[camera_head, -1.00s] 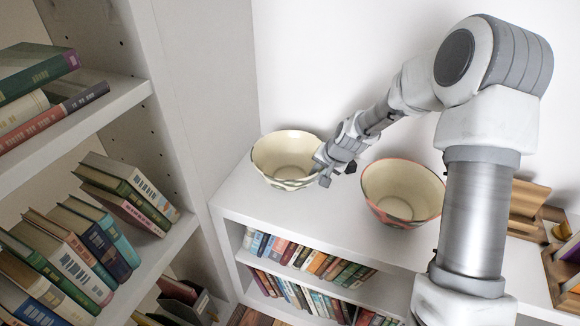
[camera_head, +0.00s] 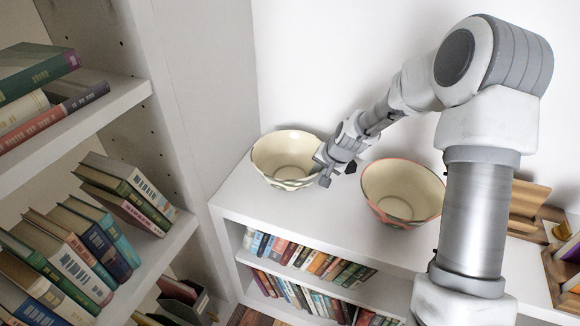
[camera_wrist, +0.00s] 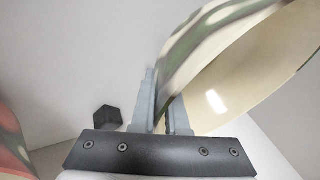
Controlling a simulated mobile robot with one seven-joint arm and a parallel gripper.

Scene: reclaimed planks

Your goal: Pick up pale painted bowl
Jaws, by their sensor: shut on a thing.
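The pale painted bowl (camera_head: 287,160) stands at the left end of the white shelf top in the head view. It is cream inside with a green-patterned outside. My gripper (camera_head: 324,172) is at its right rim. In the wrist view the bowl (camera_wrist: 232,65) fills the upper right, tilted in the picture, and its wall passes between the two fingers of my gripper (camera_wrist: 168,105). The gripper is shut on the bowl's rim. Whether the bowl's base touches the shelf top is hard to tell.
A second bowl with a reddish rim (camera_head: 402,192) stands right of my gripper on the white bookcase (camera_head: 300,218). A tall shelf unit (camera_head: 205,100) with books rises close on the left. A wooden object (camera_head: 526,200) is at the right. The wall is close behind.

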